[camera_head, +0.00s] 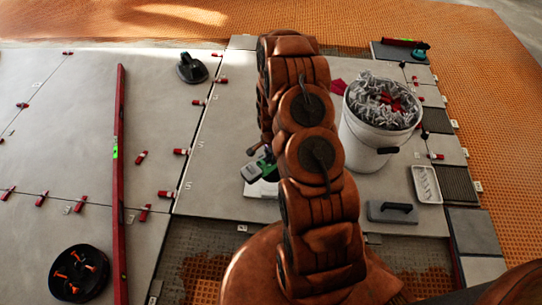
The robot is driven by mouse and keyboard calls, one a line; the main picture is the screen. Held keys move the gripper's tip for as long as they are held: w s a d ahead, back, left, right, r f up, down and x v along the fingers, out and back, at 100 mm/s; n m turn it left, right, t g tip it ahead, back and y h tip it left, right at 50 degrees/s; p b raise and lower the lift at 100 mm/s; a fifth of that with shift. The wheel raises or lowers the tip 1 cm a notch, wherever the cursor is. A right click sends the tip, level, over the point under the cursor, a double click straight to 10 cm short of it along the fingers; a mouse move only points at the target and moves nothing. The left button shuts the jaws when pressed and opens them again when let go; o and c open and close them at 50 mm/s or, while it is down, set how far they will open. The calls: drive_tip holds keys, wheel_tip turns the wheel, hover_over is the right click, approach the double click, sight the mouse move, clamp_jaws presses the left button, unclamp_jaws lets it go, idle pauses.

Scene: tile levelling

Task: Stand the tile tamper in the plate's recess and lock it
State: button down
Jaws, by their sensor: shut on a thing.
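The tile tamper (257,171), a green and dark tool, shows at the left edge of my arm, tilted. My gripper (272,155) is shut on it, mostly hidden behind my own arm links, so the grip itself is not clear. A pale plate (264,189) lies on the large grey tile just below the tamper. Its recess and any lock are hidden or too small to make out. I cannot tell whether the tamper touches the plate.
A white bucket (366,145) full of grey clips stands right of my arm. A grey float (391,211) and white tray (426,184) lie nearby. A long red level (120,190), black suction cup (191,69) and black bowl (79,273) are left.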

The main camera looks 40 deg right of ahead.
sight(271, 166)
drive_tip(key=shift+f+b, duration=1.3)
drive_tip(key=shift+f, duration=1.55)
drive_tip(key=shift+p, duration=0.3)
drive_tip(key=shift+f+p, duration=0.2)
drive_tip(key=shift+p, duration=0.35)
drive_tip(key=shift+f, duration=0.55)
idle(0.7)
drive_tip(key=c, duration=0.9)
unclamp_jaws()
drive_tip(key=shift+a, duration=0.1)
drive_tip(key=shift+r, duration=6)
